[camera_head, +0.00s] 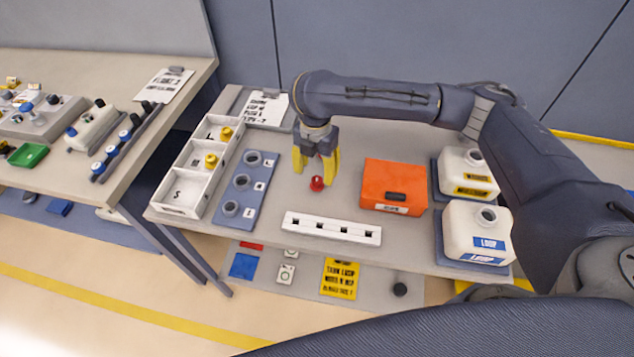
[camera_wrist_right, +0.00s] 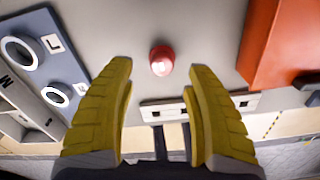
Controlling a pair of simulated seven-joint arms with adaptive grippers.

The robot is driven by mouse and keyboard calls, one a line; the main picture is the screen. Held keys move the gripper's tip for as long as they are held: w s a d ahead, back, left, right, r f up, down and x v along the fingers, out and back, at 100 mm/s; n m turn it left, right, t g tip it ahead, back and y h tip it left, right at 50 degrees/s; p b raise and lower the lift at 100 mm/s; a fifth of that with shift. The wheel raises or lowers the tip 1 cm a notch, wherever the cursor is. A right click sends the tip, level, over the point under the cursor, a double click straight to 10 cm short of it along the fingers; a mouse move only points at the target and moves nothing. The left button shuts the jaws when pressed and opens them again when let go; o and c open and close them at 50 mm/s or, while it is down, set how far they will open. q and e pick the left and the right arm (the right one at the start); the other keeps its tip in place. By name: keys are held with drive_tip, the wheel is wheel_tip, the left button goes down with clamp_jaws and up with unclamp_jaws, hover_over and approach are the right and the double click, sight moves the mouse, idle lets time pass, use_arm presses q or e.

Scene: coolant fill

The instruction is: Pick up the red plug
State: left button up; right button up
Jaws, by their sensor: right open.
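The red plug (camera_head: 317,183) is a small red piece standing on the grey table between the blue ring holder and the orange box. It also shows in the right wrist view (camera_wrist_right: 162,61), just beyond my fingertips and roughly centred between them. My right gripper (camera_head: 314,166) has yellow fingers and points down at the plug. In the right wrist view my right gripper (camera_wrist_right: 160,72) is open with nothing between its fingers. I cannot tell its exact height over the plug. My left gripper is not in view.
An orange box (camera_head: 395,183) is close on the right, with two white jugs (camera_head: 466,175) (camera_head: 477,232) beyond it. A white socket strip (camera_head: 331,228) lies in front. A blue ring holder (camera_head: 243,187) and a white sectioned tray (camera_head: 183,200) with yellow pieces are on the left.

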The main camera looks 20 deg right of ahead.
sight(317, 179)
drive_tip(key=shift+d+f, duration=0.2)
drive_tip(key=shift+f, duration=2.05)
drive_tip(key=c, duration=1.1)
